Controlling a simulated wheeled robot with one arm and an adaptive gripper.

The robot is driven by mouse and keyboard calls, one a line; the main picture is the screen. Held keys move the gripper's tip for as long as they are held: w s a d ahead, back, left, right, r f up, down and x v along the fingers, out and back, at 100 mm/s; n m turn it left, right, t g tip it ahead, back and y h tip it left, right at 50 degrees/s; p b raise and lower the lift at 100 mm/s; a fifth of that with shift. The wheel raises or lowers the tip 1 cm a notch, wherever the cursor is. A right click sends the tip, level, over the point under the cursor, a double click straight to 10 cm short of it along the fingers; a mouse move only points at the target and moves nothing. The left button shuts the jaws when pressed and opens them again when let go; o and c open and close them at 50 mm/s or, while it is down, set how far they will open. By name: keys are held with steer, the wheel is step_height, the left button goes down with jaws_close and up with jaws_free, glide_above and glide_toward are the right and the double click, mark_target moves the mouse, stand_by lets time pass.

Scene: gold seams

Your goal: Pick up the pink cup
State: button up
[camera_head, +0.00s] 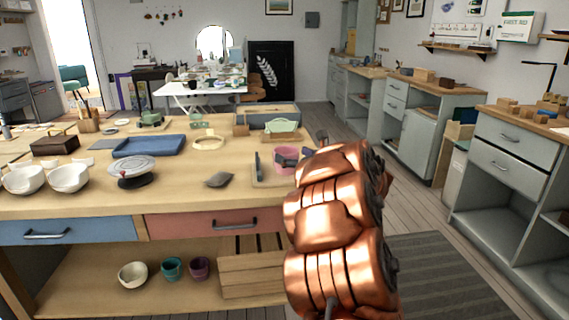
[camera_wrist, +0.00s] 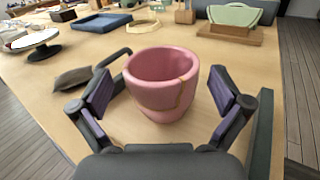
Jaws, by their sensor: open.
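The pink cup (camera_wrist: 162,84) stands upright on the wooden table, with a gold seam down its side in the wrist view. My gripper (camera_wrist: 163,98) is open, with one purple-padded finger to the left of the cup and the other to the right. Gaps show between the pads and the cup, so they appear apart from it. In the head view the pink cup (camera_head: 285,160) is partly hidden by my gripper and copper-coloured arm. My gripper (camera_head: 282,163) is at the table's right end there.
A grey cloth-like piece (camera_wrist: 74,78) lies left of the cup. A green piece in a wooden stand (camera_wrist: 233,20) is behind it. A white turntable (camera_head: 131,168), blue tray (camera_head: 149,145) and white bowls (camera_head: 69,177) stand farther left. The table's right edge is close by.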

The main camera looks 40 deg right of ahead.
mark_target(279, 148)
steer(key=shift+w+d, duration=0.2)
steer(key=shift+w, duration=1.3)
steer(key=shift+c, duration=0.3)
steer(key=c, duration=0.8)
